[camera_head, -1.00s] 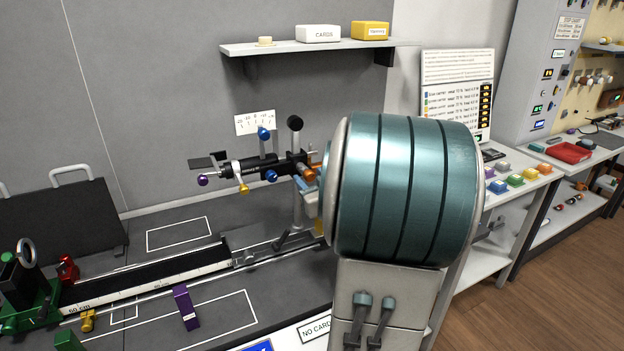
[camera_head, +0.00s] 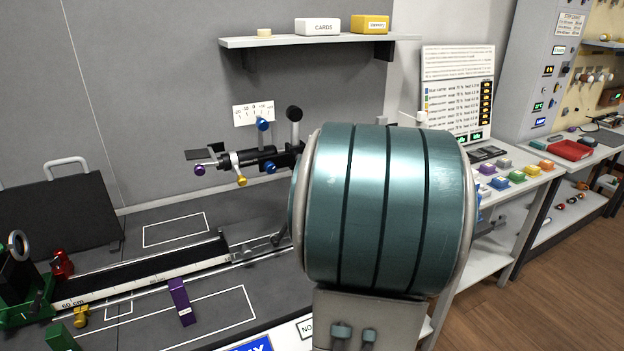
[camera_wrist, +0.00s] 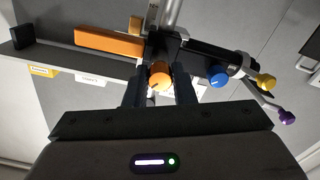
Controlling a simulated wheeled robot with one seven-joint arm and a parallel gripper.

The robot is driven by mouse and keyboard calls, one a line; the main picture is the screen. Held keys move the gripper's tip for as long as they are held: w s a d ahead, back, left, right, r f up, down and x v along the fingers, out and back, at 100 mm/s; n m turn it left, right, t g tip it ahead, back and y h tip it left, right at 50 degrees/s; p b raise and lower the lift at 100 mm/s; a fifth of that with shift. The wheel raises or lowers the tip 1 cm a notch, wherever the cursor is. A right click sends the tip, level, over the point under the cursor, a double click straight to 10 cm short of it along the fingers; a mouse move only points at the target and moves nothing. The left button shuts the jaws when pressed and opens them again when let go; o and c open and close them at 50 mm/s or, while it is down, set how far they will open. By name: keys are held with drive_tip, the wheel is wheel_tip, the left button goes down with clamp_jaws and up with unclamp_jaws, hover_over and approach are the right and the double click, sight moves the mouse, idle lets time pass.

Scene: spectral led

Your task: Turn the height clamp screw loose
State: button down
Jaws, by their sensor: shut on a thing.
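The wrist view shows an orange knob (camera_wrist: 159,75) with a dark mark line on its face, on a black holder by the metal post (camera_wrist: 171,14). It appears to be the height clamp screw. My gripper (camera_wrist: 159,88) is shut on this knob, with one dark finger on each side. In the head view my arm hides the gripper and the orange knob. The black instrument (camera_head: 262,157) on the rail shows left of my arm. Its blue knob (camera_wrist: 217,77), yellow knob (camera_wrist: 266,82) and purple knob (camera_wrist: 286,115) show at the right in the wrist view.
An orange bar (camera_wrist: 108,42) lies close to the left of the post. A shelf (camera_head: 290,41) with boxes hangs on the wall above. A purple block (camera_head: 180,301) stands on the bench before the rail. Coloured blocks line the right-hand bench.

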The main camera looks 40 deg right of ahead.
drive_tip(key=shift+n+b, duration=8.4)
drive_tip(key=shift+n, duration=0.2)
drive_tip(key=c, duration=1.2)
unclamp_jaws()
